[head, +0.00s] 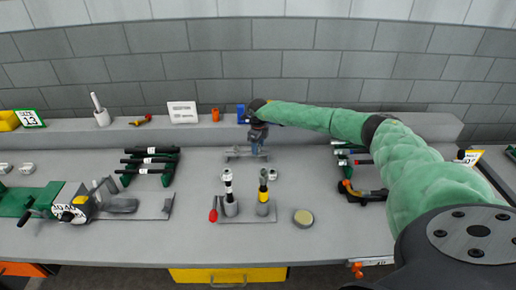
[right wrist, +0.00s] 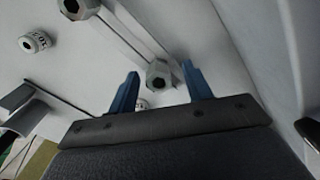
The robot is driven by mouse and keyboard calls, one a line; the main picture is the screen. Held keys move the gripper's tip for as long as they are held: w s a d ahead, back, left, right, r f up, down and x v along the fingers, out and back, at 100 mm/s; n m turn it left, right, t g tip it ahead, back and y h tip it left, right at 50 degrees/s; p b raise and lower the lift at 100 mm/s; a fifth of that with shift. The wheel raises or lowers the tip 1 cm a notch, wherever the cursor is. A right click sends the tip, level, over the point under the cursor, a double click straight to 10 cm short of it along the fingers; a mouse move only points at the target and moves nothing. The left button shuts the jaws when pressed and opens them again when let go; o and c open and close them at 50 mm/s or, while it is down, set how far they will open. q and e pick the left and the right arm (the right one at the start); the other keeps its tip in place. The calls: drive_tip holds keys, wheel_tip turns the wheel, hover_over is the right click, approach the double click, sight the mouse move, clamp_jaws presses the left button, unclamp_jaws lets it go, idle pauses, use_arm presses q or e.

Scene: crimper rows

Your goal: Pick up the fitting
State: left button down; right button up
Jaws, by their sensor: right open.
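In the right wrist view a grey metal hex fitting (right wrist: 158,72) with a dark bore sits at the end of a pale rail. My right gripper (right wrist: 160,69) is open, with its two blue fingers apart on either side of that fitting in the picture; I cannot tell whether they touch it. A second hex fitting (right wrist: 78,7) is at the top edge. In the head view my right gripper (head: 258,140) points down over the low grey rack (head: 236,154) at the back of the bench, and hides part of it. My left gripper is not in view.
Two upright tools, one white-banded (head: 229,195) and one yellow-banded (head: 263,195), stand in front of the rack. A ledge (head: 200,132) runs behind. A crimper (head: 75,208) is at left.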

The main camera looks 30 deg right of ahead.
drive_tip(key=shift+c, duration=0.2)
drive_tip(key=c, duration=1)
drive_tip(key=shift+c, duration=0.2)
